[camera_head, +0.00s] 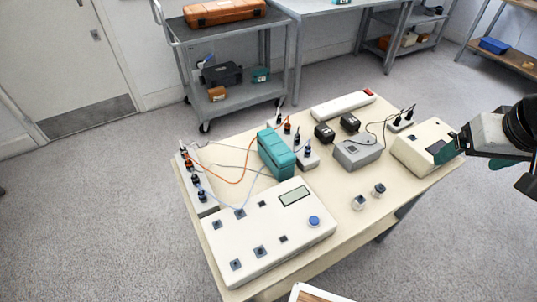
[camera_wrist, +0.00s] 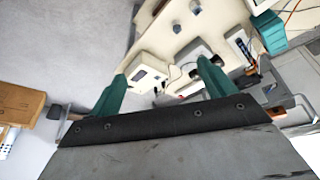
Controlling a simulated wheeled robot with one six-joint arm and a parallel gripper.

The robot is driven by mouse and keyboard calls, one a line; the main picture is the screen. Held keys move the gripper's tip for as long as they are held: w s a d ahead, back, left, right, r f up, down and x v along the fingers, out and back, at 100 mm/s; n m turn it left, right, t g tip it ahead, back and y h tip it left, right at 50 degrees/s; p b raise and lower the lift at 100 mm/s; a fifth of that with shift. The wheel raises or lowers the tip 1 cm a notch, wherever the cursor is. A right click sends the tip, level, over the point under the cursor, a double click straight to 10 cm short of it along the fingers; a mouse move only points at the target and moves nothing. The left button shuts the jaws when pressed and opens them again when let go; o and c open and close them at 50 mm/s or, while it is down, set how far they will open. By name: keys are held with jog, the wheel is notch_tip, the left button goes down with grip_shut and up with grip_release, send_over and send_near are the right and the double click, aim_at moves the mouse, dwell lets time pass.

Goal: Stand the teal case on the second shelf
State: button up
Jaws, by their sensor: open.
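The teal case (camera_head: 277,153) stands upright on the cream table (camera_head: 335,225), behind the large white control box. In the wrist view a teal block (camera_wrist: 272,30), likely the same case, shows at the top right edge. My gripper (camera_head: 468,156) is at the right of the head view, over the table's right end and well apart from the case. Its teal fingers (camera_wrist: 162,75) are spread with nothing between them. Several shelves show at the back, among them the grey cart's lower shelf (camera_head: 225,107); I cannot tell which is the second shelf.
The white control box (camera_head: 268,228), cables, black adapters (camera_head: 324,134), a grey box (camera_head: 358,151) and a cream box (camera_head: 424,147) crowd the table. An orange case (camera_head: 224,12) lies on the cart's top. A shelf with a blue bin (camera_head: 493,45) stands far right. Floor at left is clear.

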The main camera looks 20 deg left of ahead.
jog(key=w+a+f+n+t+y, duration=0.1)
jog(key=w+a+f+n+t, duration=0.1)
jog(key=w+a+f, duration=0.45)
jog(key=n+t+y, duration=0.2)
jog(key=n+y, duration=0.3)
jog(key=y, duration=0.3)
send_near(277, 143)
jog(key=x, duration=0.3)
jog(key=shift+f, duration=0.15)
jog(key=x, duration=0.7)
jog(key=shift+a+f, duration=0.1)
jog(key=shift+a, duration=0.15)
jog(key=c, duration=1.5)
